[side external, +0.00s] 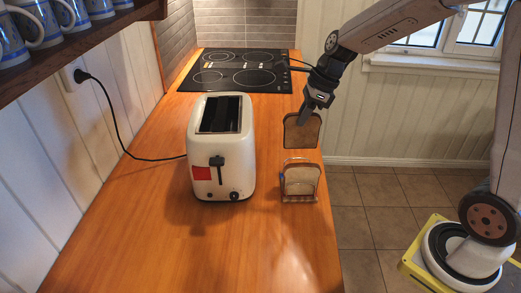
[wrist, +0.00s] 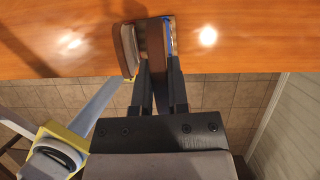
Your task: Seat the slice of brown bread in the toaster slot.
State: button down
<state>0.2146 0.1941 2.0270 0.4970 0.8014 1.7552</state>
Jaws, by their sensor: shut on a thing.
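My gripper (side external: 307,114) is shut on the slice of brown bread (side external: 302,132) and holds it upright in the air, above the bread rack. In the wrist view the slice (wrist: 155,42) shows edge-on between the fingers (wrist: 160,75). The white toaster (side external: 236,165) stands on the counter, left of the held slice and apart from it. Its dark slots (side external: 221,114) open upward and look empty; their depths are hidden.
A wire rack (side external: 284,189) with another bread slice (side external: 300,181) stands right of the toaster near the counter's right edge. Mugs sit on a shelf (side external: 75,40) at upper left. A black cord (side external: 125,148) runs to the wall. The wooden counter (side external: 150,240) in front is clear.

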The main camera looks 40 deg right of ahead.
jog(key=n, duration=0.2)
jog(key=n+g, duration=0.1)
jog(key=n, duration=0.1)
jog(key=f+n+g+y, duration=0.1)
jog(key=n, duration=0.2)
jog(key=shift+d, duration=0.15)
jog(key=d+n+g+h, duration=0.1)
jog(key=n, duration=0.5)
jog(key=d+n+g+h, duration=0.1)
jog(key=n+g+h, duration=0.1)
jog(key=n, duration=0.4)
jog(key=d+f+n+g+h, duration=0.1)
jog(key=n+g, duration=0.1)
jog(key=n, duration=0.5)
jog(key=shift+d+h, duration=0.4)
jog(key=w+a+r+m+y, duration=0.2)
jog(key=w+a+r+m, duration=0.2)
jog(key=w+a+r, duration=0.3)
jog(key=w+a+r+m+y, duration=0.1)
jog(key=w+a+r+m, duration=0.4)
jog(key=a, duration=0.4)
jog(key=shift+n+t, duration=0.4)
jog(key=shift+n, duration=0.3)
jog(key=shift+a+f, duration=0.15)
jog(key=shift+f, duration=4.2)
